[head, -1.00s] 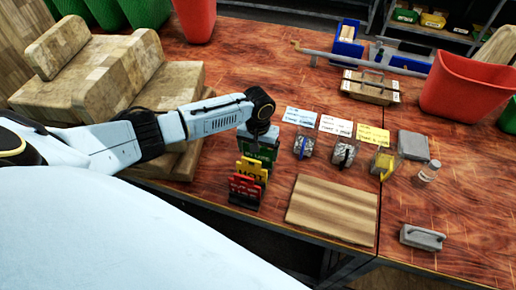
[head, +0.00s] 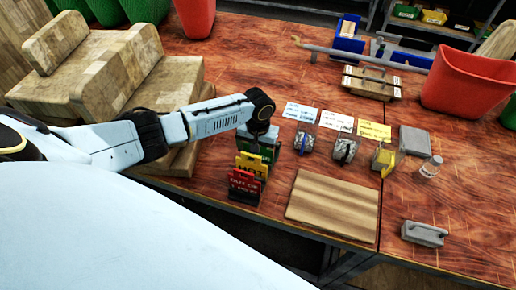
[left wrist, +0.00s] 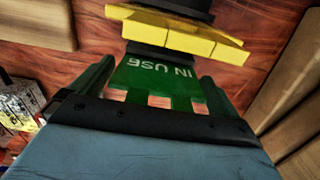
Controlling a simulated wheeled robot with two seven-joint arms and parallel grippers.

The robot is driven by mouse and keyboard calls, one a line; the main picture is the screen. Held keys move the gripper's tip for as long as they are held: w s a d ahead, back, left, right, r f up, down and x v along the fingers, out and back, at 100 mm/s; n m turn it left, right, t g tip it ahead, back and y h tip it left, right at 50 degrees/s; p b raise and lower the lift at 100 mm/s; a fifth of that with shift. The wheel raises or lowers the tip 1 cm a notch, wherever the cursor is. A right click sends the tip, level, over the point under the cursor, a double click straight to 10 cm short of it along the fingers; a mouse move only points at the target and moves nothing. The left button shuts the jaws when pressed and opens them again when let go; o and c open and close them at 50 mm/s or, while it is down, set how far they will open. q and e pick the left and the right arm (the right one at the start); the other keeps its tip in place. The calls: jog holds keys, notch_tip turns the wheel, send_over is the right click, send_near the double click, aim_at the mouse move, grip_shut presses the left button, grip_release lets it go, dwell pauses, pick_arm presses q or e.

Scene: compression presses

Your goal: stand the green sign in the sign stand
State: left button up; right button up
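The green sign (head: 264,151) stands at the back of a row of signs in a dark holder. In the left wrist view the green sign (left wrist: 158,80) reads "IN USE", upside down. My left gripper (head: 262,135) is directly above it, pointing down. In the left wrist view its fingers (left wrist: 155,82) are apart, one along each side of the green sign; a firm grip does not show. In front are a yellow "HOT" sign (head: 251,166) and a red "OUT OF ORDER" sign (head: 243,184). I cannot tell which thing is the sign stand. My right gripper is out of view.
Stepped wooden blocks (head: 125,75) stand left of the arm. A wooden board (head: 333,206) lies right of the signs. Clear boxes with locks (head: 345,150), label cards (head: 337,121), grey blocks (head: 414,140) and a red bin (head: 468,83) are farther right. Bare table separates several of these.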

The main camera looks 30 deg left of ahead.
pick_arm(q)
notch_tip(320, 180, up, 13)
jog(key=shift+r+p, duration=0.2)
jog(key=shift+p, duration=0.4)
dwell(0.5)
